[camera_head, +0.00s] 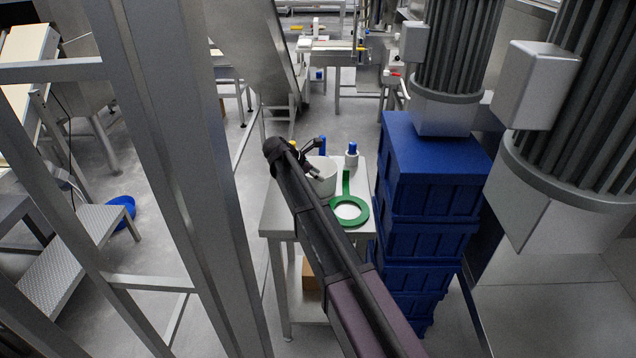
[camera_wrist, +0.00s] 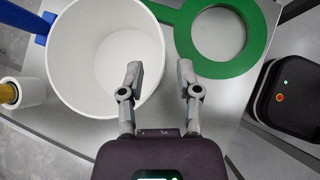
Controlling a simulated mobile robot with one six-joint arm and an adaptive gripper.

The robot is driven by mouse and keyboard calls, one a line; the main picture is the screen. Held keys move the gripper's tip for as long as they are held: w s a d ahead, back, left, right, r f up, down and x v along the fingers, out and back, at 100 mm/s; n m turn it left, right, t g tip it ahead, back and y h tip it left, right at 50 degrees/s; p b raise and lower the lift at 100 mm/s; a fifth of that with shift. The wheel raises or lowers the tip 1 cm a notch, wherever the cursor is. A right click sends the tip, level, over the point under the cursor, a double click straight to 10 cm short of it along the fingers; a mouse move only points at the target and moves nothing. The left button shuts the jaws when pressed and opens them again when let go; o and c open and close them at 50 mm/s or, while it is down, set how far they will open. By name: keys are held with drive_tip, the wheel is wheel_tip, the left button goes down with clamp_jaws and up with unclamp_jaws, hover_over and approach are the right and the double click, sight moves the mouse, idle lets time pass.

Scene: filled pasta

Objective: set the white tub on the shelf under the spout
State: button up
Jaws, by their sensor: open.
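The white tub (camera_head: 327,184) stands upright on a small metal table (camera_head: 276,216) in the head view. In the wrist view the tub (camera_wrist: 75,55) is open at the top and looks empty. My gripper (camera_head: 314,172) is at the tub's top, partly hiding it. In the wrist view my gripper (camera_wrist: 160,75) is open. Its left finger lies over the tub's inside and its right finger outside, with the rim between them in the picture. I cannot tell how deep the fingers reach. I cannot make out the spout or its shelf for certain.
A flat green ring with a handle (camera_head: 364,211) lies on the table right beside the tub. A white container with a blue cap (camera_head: 352,154) stands behind. Stacked blue crates (camera_head: 430,185) rise close on the right. A blue bowl (camera_head: 121,212) is on the floor at left.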

sight(326, 178)
drive_tip(key=shift+b+x, duration=1.2)
drive_tip(key=shift+x, duration=0.9)
drive_tip(key=shift+r, duration=0.15)
clamp_jaws()
drive_tip(key=shift+d, duration=0.1)
